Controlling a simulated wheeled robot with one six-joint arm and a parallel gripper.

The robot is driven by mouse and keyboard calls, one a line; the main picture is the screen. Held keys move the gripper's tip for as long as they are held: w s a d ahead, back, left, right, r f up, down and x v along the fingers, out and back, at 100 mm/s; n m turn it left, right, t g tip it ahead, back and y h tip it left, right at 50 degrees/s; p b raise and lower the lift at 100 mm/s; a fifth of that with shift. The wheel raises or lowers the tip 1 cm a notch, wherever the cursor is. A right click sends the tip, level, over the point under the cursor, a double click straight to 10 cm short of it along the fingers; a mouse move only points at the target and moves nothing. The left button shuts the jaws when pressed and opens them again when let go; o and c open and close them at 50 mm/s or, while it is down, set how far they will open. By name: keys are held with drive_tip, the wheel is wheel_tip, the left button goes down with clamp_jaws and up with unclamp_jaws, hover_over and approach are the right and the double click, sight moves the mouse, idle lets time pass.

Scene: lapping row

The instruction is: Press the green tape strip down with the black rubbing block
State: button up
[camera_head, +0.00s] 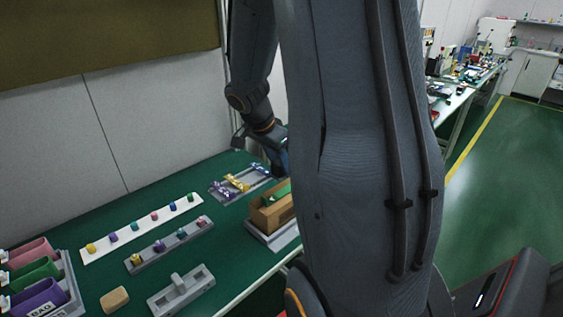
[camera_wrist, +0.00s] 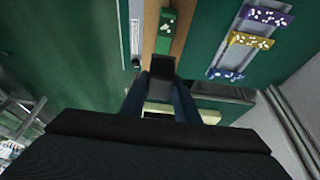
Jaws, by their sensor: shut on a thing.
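The green tape strip (camera_head: 277,194) lies along the top of a brown wooden block (camera_head: 266,217). In the wrist view the strip (camera_wrist: 167,32), with pale specks on it, runs away from my gripper on the wood (camera_wrist: 150,30). My gripper (camera_wrist: 160,88) is shut on the black rubbing block (camera_wrist: 162,67). The black block appears at the near end of the strip; I cannot tell whether it touches. In the head view my gripper (camera_head: 278,158) is above and behind the wooden block, and my arm hides the right part of it.
A grey rack with purple, yellow and blue pieces (camera_head: 238,183) stands close behind the wooden block. A white strip with several coloured knobs (camera_head: 145,228), a grey knob rack (camera_head: 170,245), a grey holder (camera_head: 181,293), a tan block (camera_head: 115,299) and coloured bins (camera_head: 40,295) lie left.

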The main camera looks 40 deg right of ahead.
drive_tip(key=shift+f, duration=0.15)
wheel_tip(320, 180, down, 5)
drive_tip(key=b, duration=0.6)
drive_tip(key=shift+f, duration=0.15)
drive_tip(key=shift+f+b, duration=0.2)
drive_tip(key=shift+b, duration=0.1)
drive_tip(key=shift+s+f+b, duration=0.1)
drive_tip(key=shift+f+b, duration=0.55)
drive_tip(key=shift+b, duration=0.3)
idle(2.7)
drive_tip(key=shift+r, duration=0.1)
drive_tip(key=shift+r+p, duration=2)
drive_tip(key=shift+r, duration=1.5)
